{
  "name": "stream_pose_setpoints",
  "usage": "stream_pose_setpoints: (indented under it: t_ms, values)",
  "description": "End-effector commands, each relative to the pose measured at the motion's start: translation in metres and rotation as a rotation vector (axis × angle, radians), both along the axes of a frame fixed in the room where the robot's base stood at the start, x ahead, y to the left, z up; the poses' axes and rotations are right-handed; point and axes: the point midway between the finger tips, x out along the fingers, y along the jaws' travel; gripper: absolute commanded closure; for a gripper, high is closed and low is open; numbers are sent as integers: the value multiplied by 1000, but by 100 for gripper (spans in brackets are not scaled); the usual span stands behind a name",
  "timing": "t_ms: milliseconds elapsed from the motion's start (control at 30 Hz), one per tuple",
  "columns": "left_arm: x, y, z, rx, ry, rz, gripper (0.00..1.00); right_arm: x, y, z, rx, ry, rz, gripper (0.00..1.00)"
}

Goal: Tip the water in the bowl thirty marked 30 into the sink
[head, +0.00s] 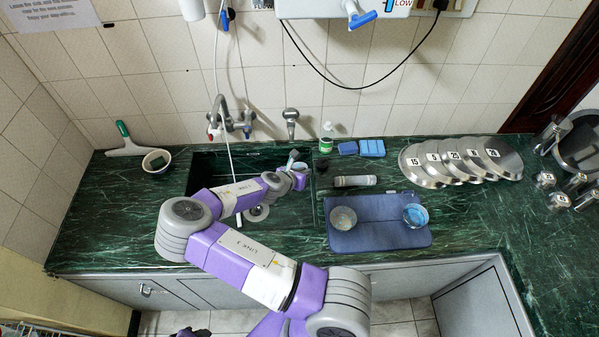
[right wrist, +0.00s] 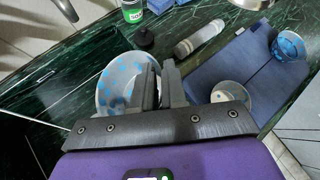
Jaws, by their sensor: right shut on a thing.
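My right gripper (head: 291,172) is over the right part of the sink (head: 207,178). It is shut on the rim of a white bowl with blue patches (right wrist: 117,79); the fingers (right wrist: 152,90) cover part of it. In the head view only a small piece of this bowl (head: 300,167) shows past the gripper. No mark 30 can be read on it, and I cannot tell its water level or exact tilt. A dark shape (head: 192,332) at the bottom edge of the head view seems to be my left gripper, mostly cut off.
A blue mat (head: 375,238) right of the sink holds a pale bowl (head: 343,219) and a blue bowl (head: 416,215). Faucet (head: 232,122) behind the sink; numbered lids (head: 425,166) at right.

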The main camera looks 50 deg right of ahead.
Motion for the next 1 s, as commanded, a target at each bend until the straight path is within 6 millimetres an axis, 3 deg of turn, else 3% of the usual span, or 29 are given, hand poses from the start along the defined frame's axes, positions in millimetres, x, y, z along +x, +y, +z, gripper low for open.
stream_pose_setpoints:
  t_ms: [433,1000]
  values:
    - [0,0,-47,0,0,0,57,-24,-3,-12,45,-379,-2,100]
    - [0,0,-53,0,0,0,57,-26,-1,-10,52,-442,9,100]
